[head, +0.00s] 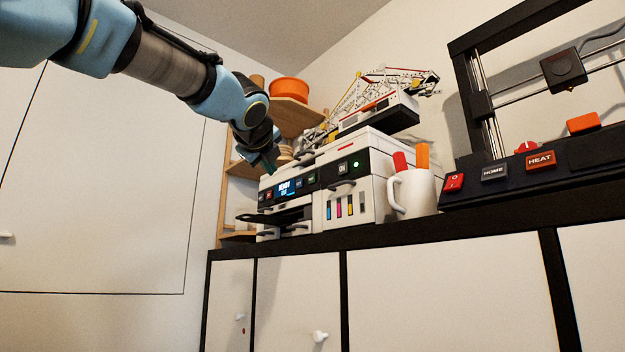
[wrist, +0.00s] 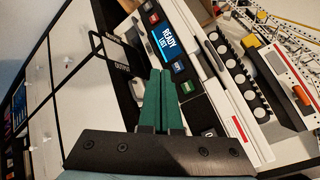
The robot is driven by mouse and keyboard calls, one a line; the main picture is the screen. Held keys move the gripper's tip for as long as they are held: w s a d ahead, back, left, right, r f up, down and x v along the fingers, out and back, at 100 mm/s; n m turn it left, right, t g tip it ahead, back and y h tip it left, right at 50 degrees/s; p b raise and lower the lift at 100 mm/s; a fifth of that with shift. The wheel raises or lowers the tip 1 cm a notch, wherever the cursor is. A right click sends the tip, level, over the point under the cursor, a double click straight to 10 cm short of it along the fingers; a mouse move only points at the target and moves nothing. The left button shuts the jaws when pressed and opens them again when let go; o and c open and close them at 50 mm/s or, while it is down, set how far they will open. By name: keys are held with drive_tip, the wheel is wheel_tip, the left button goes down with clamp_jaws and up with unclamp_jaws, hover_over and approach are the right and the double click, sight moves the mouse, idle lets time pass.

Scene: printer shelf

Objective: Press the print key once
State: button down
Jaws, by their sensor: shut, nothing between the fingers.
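The white and black printer (head: 345,165) stands on the shelf, with a lit screen (head: 287,188) reading READY. The key labels are too small to read, so I cannot tell which is the print key. My gripper (head: 273,160) is in front of the panel's upper edge.
The output tray (head: 275,215) sticks out below the panel. A white mug (head: 413,190) with orange and red items stands right of the printer. Farther right is a black machine (head: 540,170) with HOME and HEAT keys. A crane model (head: 385,95) sits on top.

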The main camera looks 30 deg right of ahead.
drive_tip(key=w+d, duration=0.1)
drive_tip(key=d, duration=0.7)
drive_tip(key=shift+w+d, duration=0.35)
drive_tip(key=shift+w, duration=0.05)
idle(1.8)
drive_tip(key=shift+w+d, duration=0.1)
drive_tip(key=shift+d, duration=0.25)
drive_tip(key=shift+d, duration=0.4)
idle(0.6)
idle(0.3)
drive_tip(key=shift+a, duration=0.75)
drive_tip(key=shift+a, duration=0.1)
drive_tip(key=shift+s+a, duration=0.2)
drive_tip(key=shift+a, duration=0.6)
drive_tip(key=shift+s+a, duration=0.2)
drive_tip(key=shift+a, duration=0.6)
drive_tip(key=shift+s+a, duration=0.2)
drive_tip(key=shift+a, duration=0.6)
